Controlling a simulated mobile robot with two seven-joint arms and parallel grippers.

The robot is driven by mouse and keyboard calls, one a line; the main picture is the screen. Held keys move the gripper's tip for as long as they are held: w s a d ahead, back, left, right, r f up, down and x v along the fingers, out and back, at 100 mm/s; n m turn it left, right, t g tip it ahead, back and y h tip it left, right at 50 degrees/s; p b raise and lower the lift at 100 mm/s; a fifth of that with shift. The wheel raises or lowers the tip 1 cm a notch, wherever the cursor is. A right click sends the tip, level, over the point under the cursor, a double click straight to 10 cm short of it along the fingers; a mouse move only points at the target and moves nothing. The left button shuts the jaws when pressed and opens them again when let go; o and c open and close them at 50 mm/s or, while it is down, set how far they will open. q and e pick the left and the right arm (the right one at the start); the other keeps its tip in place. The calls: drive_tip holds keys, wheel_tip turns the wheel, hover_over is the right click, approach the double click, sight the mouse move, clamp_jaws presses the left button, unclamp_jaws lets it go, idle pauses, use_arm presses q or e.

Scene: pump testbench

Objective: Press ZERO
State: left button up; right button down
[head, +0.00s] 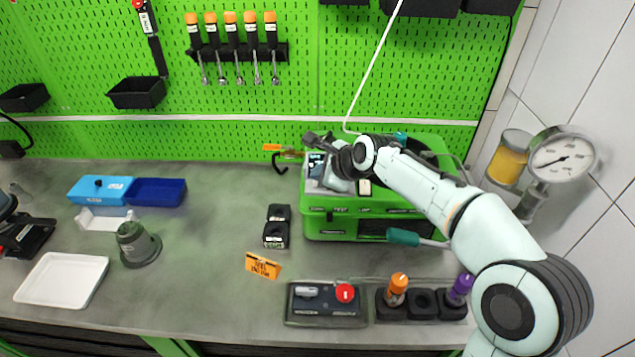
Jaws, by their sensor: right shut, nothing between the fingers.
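A green case-like test unit (330,222) stands on the bench at centre right, with small labels along its front. A small dark display (316,164) shows at its upper left. My right arm reaches across the unit from the right. My right gripper (313,140) is shut and empty, over the upper left of the unit, close to the display. I cannot tell whether it touches anything. The ZERO button cannot be made out; my wrist and gripper cover part of the panel. My left gripper is not clearly visible.
A pressure gauge (562,157) stands at the right. An orange sign (263,265), a black block (277,227) and a control box with a red knob (345,293) lie in front. Blue bins (157,192) and a white tray (62,279) are at the left.

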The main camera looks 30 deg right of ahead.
use_arm(q)
drive_tip(key=shift+s+f, duration=0.15)
drive_tip(key=shift+f, duration=0.1)
use_arm(e)
drive_tip(key=shift+f, duration=0.5)
idle(0.3)
idle(0.4)
use_arm(q)
drive_tip(key=shift+w+r+p, duration=0.45)
drive_tip(key=shift+w+r, duration=0.2)
drive_tip(key=shift+r, duration=0.2)
use_arm(e)
drive_tip(key=shift+w+r, duration=0.1)
drive_tip(key=shift+r, duration=0.85)
drive_tip(key=shift+r+p, duration=0.3)
drive_tip(key=shift+r, duration=0.25)
drive_tip(key=shift+r+p, duration=1.3)
drive_tip(key=shift+r, duration=0.7)
use_arm(q)
drive_tip(key=shift+t, duration=0.3)
drive_tip(key=w+r, duration=0.4)
drive_tip(key=shift+w, duration=0.15)
use_arm(e)
drive_tip(key=shift+f, duration=0.1)
